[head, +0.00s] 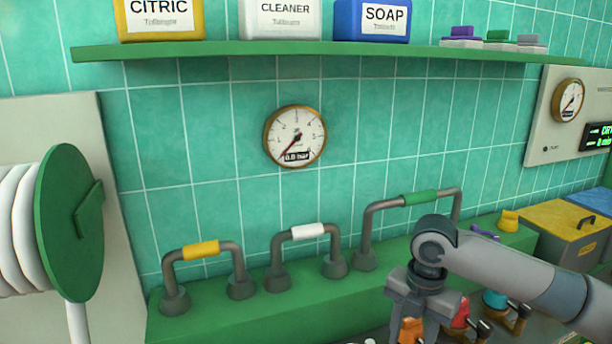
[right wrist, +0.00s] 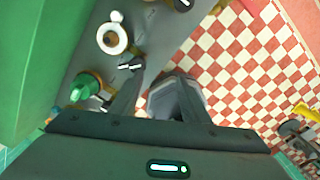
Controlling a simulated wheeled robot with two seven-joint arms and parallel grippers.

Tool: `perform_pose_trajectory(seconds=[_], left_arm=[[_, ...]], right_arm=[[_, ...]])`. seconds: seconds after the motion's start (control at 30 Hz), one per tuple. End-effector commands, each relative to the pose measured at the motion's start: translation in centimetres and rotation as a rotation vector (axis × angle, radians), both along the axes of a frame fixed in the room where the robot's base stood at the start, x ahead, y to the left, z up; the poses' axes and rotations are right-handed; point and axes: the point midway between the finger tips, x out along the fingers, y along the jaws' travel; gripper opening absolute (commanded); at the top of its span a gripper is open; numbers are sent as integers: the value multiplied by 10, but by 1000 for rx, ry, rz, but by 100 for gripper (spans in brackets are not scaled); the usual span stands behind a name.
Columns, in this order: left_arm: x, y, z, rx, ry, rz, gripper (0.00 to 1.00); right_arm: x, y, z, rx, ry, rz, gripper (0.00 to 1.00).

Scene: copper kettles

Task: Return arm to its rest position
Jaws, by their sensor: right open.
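My right arm (head: 510,270) reaches in from the right edge of the head view, in front of the green ledge. Its gripper (head: 424,318) points downward near the bottom edge, beside an orange item (head: 410,330). In the right wrist view the gripper's fingers (right wrist: 156,80) are apart with nothing held between them. My left gripper is not in the head view.
A green ledge (head: 220,318) carries pipe handles with yellow (head: 201,249), white (head: 307,232) and green (head: 420,197) grips. Red (head: 461,314) and teal (head: 494,299) items stand near the arm. A yellow-lidded bin (head: 565,219) is at right. A checkered floor (right wrist: 235,60) lies below.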

Motion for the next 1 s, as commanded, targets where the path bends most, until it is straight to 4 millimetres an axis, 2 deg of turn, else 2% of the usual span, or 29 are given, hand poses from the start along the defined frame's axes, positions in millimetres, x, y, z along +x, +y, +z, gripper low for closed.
perform_pose_trajectory(seconds=[0.23,0.47,0.8,1.0], left_arm=[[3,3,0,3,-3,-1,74],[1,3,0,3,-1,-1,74],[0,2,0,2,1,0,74],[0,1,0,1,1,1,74]], right_arm=[[-7,17,-21,28,-10,-32,42],[-20,43,-50,79,-21,-92,42],[-59,101,-111,243,-38,-329,42],[-86,125,-139,351,-30,-535,42]])
